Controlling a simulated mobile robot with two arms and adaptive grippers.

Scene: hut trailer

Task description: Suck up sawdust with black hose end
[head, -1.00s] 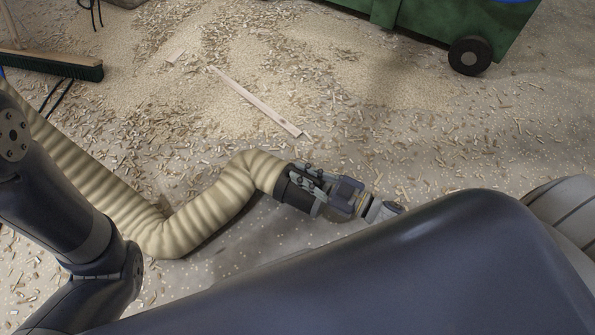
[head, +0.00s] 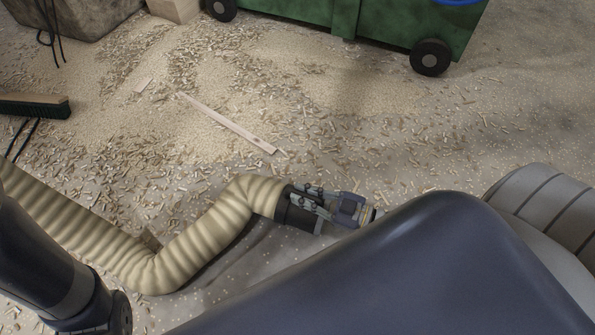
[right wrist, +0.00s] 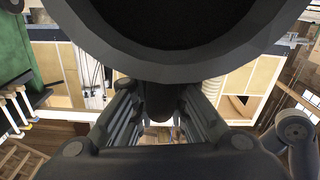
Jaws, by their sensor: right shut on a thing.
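The black hose end (head: 298,212) is a dark cuff on a cream ribbed hose (head: 205,235), low over the floor in the head view. My right gripper (head: 318,200) is shut on this cuff from its right side. In the right wrist view the dark round hose end (right wrist: 165,40) fills the top, with the gripper fingers (right wrist: 160,125) below it. Sawdust (head: 225,85) and wood chips cover the floor beyond and left of the hose end, thickest at the upper left. The hose mouth is hidden in the head view. My left gripper is out of view.
A thin wooden strip (head: 230,125) lies in the sawdust. A broom head (head: 35,106) lies at the left. A green wheeled container (head: 385,25) stands at the back, with a black wheel (head: 430,57). The floor at right has fewer chips.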

